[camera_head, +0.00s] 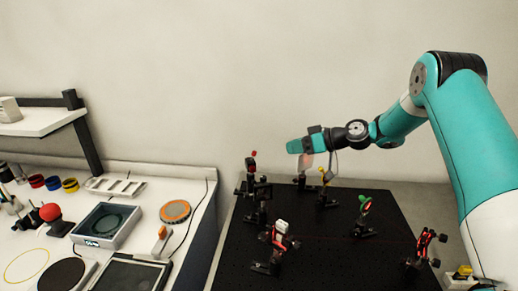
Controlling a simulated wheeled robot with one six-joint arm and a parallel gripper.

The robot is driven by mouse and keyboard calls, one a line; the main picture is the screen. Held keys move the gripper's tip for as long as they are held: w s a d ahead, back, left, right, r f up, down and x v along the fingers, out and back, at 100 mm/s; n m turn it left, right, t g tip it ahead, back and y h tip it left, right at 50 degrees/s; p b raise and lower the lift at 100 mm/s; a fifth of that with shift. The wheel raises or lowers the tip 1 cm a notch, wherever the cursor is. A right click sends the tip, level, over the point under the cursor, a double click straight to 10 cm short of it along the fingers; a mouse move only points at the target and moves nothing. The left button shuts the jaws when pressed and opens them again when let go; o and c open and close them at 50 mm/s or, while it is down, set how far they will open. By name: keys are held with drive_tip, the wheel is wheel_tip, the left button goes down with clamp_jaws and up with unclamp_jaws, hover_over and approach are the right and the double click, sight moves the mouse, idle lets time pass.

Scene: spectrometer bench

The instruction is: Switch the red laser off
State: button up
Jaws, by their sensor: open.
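A thin faint red beam (350,238) runs across the black breadboard (335,275) towards a red-and-black mount (420,248) at its right edge. I cannot tell for sure which unit is the red laser. A small white box with a yellow top (461,273) stands at the lower right, just off the board. A white piece with an orange part (161,240) lies on the left bench. My gripper (312,160) is open, above the back of the board, high and left of the white box. Its fingers are small and hard to make out against the mounts behind.
Several optic mounts stand on the board, including a green-topped one (364,203), a yellow one (323,185) and a white-topped one (281,228). The left bench (195,225) holds trays, an orange disc (175,211) and a red ball (50,212). A shelf (40,122) hangs at far left.

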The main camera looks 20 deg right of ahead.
sight(253, 156)
drive_tip(key=p+x, duration=0.4)
drive_tip(key=x, duration=0.8)
drive_tip(key=shift+w+a+f+p, duration=0.15)
drive_tip(key=shift+a+f+p, duration=0.05)
drive_tip(key=shift+p, duration=0.2)
clamp_jaws()
